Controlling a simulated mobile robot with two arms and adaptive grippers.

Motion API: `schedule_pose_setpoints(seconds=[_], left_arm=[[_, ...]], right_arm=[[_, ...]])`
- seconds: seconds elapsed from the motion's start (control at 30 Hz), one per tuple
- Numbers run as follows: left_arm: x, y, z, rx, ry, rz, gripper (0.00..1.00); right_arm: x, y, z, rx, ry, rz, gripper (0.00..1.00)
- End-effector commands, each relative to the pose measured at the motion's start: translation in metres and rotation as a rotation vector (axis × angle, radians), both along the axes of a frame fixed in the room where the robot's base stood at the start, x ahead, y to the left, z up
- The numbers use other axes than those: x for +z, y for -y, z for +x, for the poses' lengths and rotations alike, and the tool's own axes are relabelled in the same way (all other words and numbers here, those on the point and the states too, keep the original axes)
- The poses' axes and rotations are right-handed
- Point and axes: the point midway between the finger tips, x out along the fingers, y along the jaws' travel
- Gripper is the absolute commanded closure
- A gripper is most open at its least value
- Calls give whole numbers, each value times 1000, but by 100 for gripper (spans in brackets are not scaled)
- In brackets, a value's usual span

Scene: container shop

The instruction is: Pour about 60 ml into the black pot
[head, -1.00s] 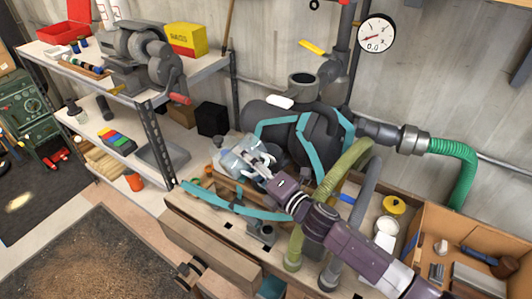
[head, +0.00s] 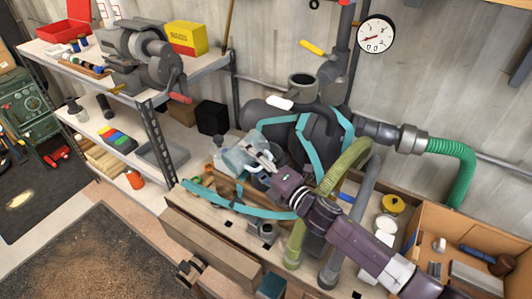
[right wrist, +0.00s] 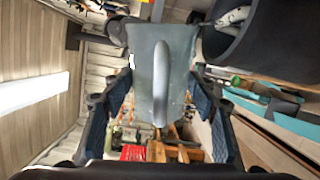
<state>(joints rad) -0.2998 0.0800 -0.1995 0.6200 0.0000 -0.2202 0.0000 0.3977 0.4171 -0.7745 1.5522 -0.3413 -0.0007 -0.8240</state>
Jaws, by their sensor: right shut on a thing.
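A clear jug (head: 247,152) is in my right gripper (head: 264,162), above the workbench and in front of the big dark pump. It looks tilted in the head view. In the right wrist view the jug (right wrist: 145,60) is greyish, with its curved handle toward the camera and a dark jaw on each side. No liquid level or stream can be made out. A grey-black open-topped neck (head: 303,82) stands on top of the pump; I cannot tell whether any dark vessel here is the black pot. My left gripper does not show.
The dark pump (head: 318,135) with teal straps is close behind the jug. A green hose (head: 455,160) and an olive hose (head: 343,168) run beside my right arm. A cardboard box (head: 430,205) of tools is at the right, a metal shelf (head: 190,78) at the left.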

Motion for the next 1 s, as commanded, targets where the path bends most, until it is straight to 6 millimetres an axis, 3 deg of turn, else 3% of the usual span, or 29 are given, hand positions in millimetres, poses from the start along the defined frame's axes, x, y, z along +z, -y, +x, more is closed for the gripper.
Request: schedule_pose_setpoints(seconds=[1.0], left_arm=[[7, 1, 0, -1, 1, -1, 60]], right_arm=[[6, 3, 3, -1, -37, 49, 76]])
